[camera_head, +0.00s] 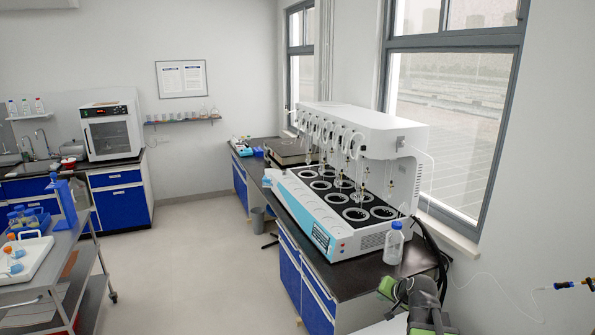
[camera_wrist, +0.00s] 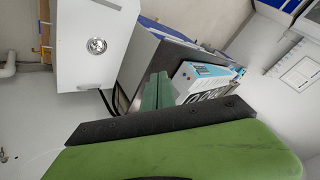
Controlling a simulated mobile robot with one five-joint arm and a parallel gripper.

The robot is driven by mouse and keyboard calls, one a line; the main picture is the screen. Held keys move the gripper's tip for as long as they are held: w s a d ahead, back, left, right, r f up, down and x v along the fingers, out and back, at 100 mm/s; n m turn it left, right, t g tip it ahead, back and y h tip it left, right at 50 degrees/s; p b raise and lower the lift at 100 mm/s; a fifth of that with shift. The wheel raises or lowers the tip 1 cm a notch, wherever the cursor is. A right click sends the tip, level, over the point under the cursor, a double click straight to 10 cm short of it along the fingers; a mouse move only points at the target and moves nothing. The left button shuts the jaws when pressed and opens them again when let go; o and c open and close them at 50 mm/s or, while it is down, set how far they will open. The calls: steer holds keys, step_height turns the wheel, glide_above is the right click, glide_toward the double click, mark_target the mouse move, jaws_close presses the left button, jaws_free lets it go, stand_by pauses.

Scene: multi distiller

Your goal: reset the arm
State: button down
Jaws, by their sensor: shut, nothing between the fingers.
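My gripper (camera_wrist: 157,92) shows in the wrist view as narrow green fingers beyond a black bar and a broad green body. The fingers are shut with nothing between them. In the head view, grey and green parts of my arm show at the lower right, in front of the bench end. The multi distiller (camera_head: 360,145) stands on the dark bench under the window, with a white hood above several round heating wells. Its blue and white front panel also shows tilted behind the fingers in the wrist view (camera_wrist: 196,72). The fingers appear apart from it.
A clear bottle with a blue cap (camera_head: 394,243) stands at the near end of the bench (camera_head: 350,279), close to my arm. Black hoses and a thin tube hang to its right. A steel cart (camera_head: 72,265) stands at left. The floor (camera_head: 205,260) between is clear.

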steer(key=s+a+f+n+g+b, duration=0.25)
steer(key=a+f, duration=0.35)
steer(key=a, duration=0.3)
steer(key=s+a+f+n+g+b, duration=0.25)
steer(key=s+a+f, duration=0.2)
steer(key=a, duration=0.35)
steer(key=s+d+f+n+g+h, duration=0.1)
steer(key=s+f+g, duration=0.1)
steer(key=s, duration=0.7)
steer(key=shift+s+d+f+n+g, duration=0.2)
steer(key=shift+d+n+g, duration=0.2)
steer(key=shift+g, duration=0.4)
steer(key=shift+d, duration=0.15)
